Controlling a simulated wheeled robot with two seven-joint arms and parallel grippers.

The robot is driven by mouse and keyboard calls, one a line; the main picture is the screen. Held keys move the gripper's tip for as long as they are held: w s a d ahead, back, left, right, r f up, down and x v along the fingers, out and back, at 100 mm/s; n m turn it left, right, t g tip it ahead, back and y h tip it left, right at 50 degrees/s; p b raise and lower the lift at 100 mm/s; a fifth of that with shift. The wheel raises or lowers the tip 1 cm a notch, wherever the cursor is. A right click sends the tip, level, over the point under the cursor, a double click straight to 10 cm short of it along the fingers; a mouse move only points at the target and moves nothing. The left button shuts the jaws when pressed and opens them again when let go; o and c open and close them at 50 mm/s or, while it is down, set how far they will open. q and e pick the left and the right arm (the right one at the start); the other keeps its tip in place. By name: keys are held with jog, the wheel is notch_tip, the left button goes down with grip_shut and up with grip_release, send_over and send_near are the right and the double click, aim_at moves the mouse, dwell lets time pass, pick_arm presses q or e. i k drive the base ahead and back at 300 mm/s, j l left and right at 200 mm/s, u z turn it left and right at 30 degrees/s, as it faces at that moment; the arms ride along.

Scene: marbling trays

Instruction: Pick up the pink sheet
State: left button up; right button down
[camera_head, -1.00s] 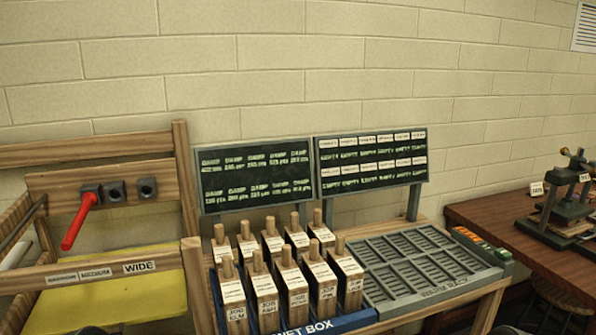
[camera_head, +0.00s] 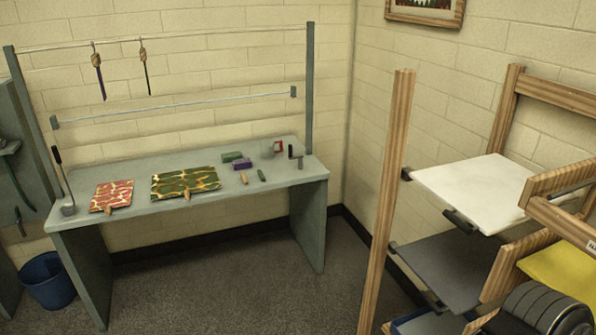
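A pink-red sheet with pale marbled blotches (camera_head: 108,192) lies flat at the left end of a grey-green table (camera_head: 290,185). A small tan piece rests at its front edge. A green and yellow marbled sheet (camera_head: 170,187) lies to its right, apart from it, also with a small tan piece at its front edge.
A ladle-like tool (camera_head: 68,208) stands at the table's left end. Small blocks, including a purple one (camera_head: 242,164), lie to the right. A blue bucket (camera_head: 48,281) is on the floor. A wooden rack with a white shelf (camera_head: 470,185) stands at right. Floor before the table is clear.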

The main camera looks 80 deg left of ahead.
aim_at(107, 196)
jog(key=u, duration=3.95)
jog(key=i+l+z, duration=0.25)
jog(key=i, duration=0.95)
jog(key=i+j+z, duration=0.25)
jog(key=i, duration=0.95)
